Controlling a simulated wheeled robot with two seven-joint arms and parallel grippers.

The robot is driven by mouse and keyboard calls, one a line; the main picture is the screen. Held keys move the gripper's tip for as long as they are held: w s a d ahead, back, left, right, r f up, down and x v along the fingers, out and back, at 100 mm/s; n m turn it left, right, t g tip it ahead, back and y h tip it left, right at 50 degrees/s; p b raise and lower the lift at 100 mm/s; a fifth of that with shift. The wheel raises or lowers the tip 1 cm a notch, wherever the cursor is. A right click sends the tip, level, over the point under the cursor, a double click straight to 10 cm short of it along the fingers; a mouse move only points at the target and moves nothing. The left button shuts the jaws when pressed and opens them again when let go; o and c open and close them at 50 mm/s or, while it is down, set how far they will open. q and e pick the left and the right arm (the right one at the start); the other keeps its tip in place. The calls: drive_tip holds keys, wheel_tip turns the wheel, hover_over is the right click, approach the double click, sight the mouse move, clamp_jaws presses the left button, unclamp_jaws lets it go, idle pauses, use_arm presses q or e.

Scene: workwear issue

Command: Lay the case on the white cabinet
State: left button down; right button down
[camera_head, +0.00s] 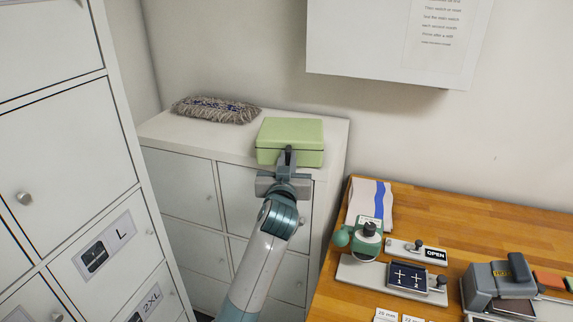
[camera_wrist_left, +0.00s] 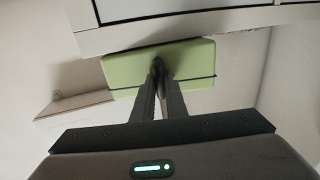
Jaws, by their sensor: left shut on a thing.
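A light green case (camera_head: 291,133) is at the right part of the white cabinet's (camera_head: 165,131) top, by its front edge. It looks level and closed, with a dark seam line around it. I cannot tell whether it rests on the top or is slightly above it. My left gripper (camera_head: 288,158) is shut on the case's near side. In the left wrist view, the gripper's fingers (camera_wrist_left: 158,68) meet at the middle of the green case (camera_wrist_left: 195,60), and the cabinet's edge (camera_wrist_left: 210,28) runs along the top. My right gripper is not in view.
A grey shaggy mop pad (camera_head: 215,109) lies at the back left of the cabinet top. A white wall box (camera_head: 350,45) hangs above right. Tall white lockers (camera_head: 60,150) stand left. A wooden table (camera_head: 480,225) with several devices stands right.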

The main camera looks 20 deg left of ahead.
use_arm(q)
drive_tip(key=shift+f, duration=0.15)
drive_tip(key=shift+s, duration=0.15)
drive_tip(key=shift+d, duration=0.1)
drive_tip(key=c, duration=1.8)
unclamp_jaws()
drive_tip(key=shift+o, duration=0.2)
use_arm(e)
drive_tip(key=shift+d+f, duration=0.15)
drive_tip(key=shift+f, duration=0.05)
